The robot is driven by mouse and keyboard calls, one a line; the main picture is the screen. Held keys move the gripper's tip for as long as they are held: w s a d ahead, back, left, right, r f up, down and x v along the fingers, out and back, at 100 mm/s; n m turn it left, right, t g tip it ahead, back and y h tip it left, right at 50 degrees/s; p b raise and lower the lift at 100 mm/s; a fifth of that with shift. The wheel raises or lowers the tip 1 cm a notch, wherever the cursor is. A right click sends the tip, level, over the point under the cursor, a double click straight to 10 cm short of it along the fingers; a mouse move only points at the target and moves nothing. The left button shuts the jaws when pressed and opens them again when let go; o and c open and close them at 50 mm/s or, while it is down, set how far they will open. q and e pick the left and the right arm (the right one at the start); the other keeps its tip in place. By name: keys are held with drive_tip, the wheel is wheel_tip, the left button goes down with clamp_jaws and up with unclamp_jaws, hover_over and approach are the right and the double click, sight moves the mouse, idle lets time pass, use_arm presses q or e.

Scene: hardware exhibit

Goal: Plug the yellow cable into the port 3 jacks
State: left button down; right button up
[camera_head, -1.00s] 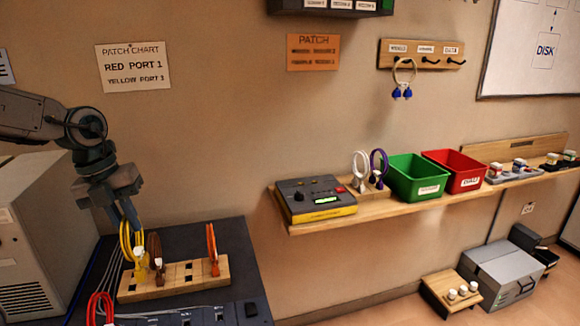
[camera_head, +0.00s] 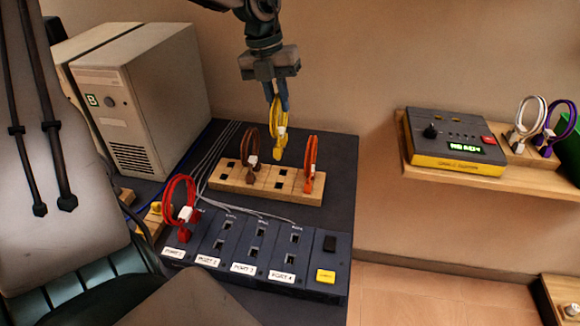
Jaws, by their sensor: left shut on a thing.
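My left gripper (camera_head: 277,98) is shut on the yellow cable (camera_head: 279,128), a looped cable with pale plugs. It hangs upright above the wooden rack (camera_head: 228,184), between a brown cable (camera_head: 249,146) and an orange cable (camera_head: 311,158) standing there. The dark blue port panel (camera_head: 315,276) lies in front of the rack. The port 3 label (camera_head: 243,268) is on its front edge, and two dark port 3 jacks (camera_head: 258,241) behind it look empty. A red cable (camera_head: 180,205) stands at port 1. My right gripper is not in view.
A beige computer case (camera_head: 140,95) stands left of the rack. Thin grey cords (camera_head: 212,160) run over the desk to the panel. A wall shelf (camera_head: 470,180) with a tester (camera_head: 455,140) is to the right.

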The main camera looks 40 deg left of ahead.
sight(281, 131)
use_arm(q)
drive_tip(key=shift+f, duration=0.15)
